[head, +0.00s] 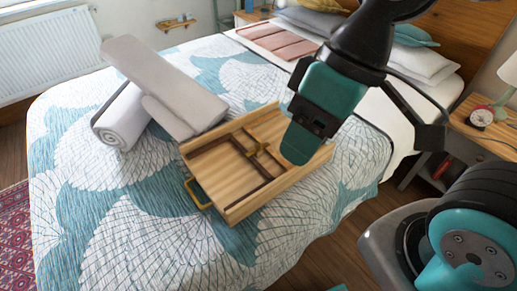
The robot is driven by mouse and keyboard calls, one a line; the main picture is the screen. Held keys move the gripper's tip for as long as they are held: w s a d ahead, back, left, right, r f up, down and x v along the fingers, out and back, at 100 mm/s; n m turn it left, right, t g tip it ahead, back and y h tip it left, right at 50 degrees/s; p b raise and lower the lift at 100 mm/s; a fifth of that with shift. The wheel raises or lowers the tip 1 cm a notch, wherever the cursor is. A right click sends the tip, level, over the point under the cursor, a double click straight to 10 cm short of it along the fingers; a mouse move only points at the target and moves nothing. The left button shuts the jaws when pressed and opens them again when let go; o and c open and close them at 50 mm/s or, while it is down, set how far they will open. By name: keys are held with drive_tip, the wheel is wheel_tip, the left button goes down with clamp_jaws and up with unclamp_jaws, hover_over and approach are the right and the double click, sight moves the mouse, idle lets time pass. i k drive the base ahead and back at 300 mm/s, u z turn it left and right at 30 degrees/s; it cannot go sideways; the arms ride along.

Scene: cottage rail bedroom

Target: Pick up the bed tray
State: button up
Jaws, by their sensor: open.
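The bed tray (222,170) is a light wooden tray with raised sides, lying on the patterned bedspread. A brass handle (197,194) shows on its near left end. Dark brown strips and a small brass piece lie within it. My gripper (299,150) comes down from the upper right, over the tray's right part, and hides that end and any handle there. It is open, with no object seen in it. I cannot tell from this view how high it is above the tray or whether it touches it.
A rolled white towel (122,122) and long pale grey pieces (165,85) lie left of the tray, close to its far left corner. Folded pink cloths (280,40) and pillows (417,58) are farther back. A bedside table (483,128) with a lamp stands right. The bed's near left is clear.

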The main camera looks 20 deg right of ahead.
sight(224, 172)
drive_tip(key=u, duration=2.8)
drive_tip(key=k, duration=0.95)
drive_tip(key=z, duration=1.65)
drive_tip(key=i, duration=0.5)
